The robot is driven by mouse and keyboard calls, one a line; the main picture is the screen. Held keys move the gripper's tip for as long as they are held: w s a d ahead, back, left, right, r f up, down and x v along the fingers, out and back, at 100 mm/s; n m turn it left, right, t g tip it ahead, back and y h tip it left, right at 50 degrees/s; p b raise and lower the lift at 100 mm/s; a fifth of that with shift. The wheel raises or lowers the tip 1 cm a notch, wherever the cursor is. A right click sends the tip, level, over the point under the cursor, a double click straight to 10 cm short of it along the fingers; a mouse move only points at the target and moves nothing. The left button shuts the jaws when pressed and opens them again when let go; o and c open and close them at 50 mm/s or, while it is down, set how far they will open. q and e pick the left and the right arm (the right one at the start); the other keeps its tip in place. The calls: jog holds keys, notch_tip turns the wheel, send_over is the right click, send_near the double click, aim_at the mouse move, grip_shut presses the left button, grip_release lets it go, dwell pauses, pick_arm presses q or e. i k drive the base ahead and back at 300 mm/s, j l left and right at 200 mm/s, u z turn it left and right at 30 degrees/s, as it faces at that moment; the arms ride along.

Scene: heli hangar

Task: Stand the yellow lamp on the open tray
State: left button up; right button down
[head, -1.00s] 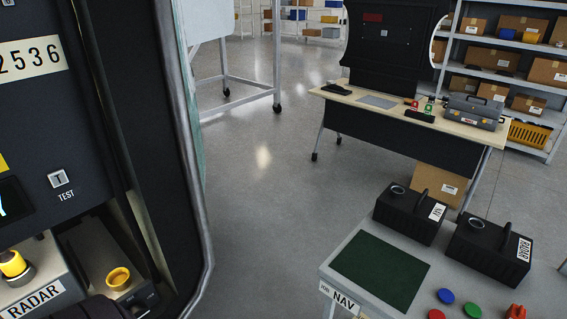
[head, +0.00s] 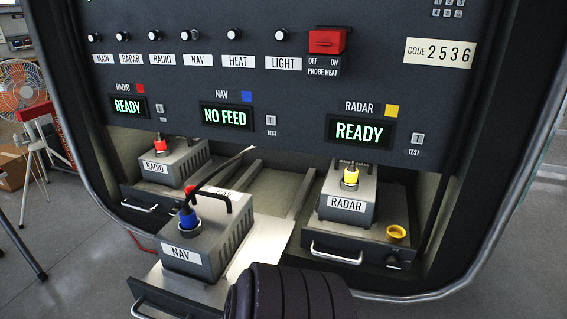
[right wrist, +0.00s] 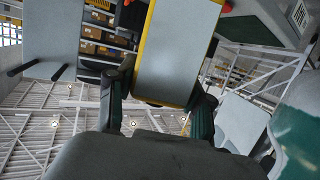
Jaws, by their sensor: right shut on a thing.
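The open tray (head: 246,250) is pulled out under the NO FEED display in the head view. The grey NAV unit (head: 181,256) with its blue plug stands on it, and part of the tray's pale surface shows bare beside the unit. My right gripper (right wrist: 165,88) is shut on a pale grey thing with yellow edges (right wrist: 168,50) in the right wrist view. It may be the yellow lamp, but only this part shows. My right gripper is outside the head view. My left gripper is not in view.
The RADAR unit (head: 346,195) with a yellow plug stands right of the open tray, beside a yellow cup-shaped part (head: 396,233). The RADIO unit (head: 172,162) stands on the left. The dark panel (head: 290,85) hangs above. A fan on a tripod (head: 28,95) stands far left.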

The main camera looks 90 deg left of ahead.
aim_at(266, 249)
jog(key=k+u, duration=0.7)
jog(key=u, duration=0.2)
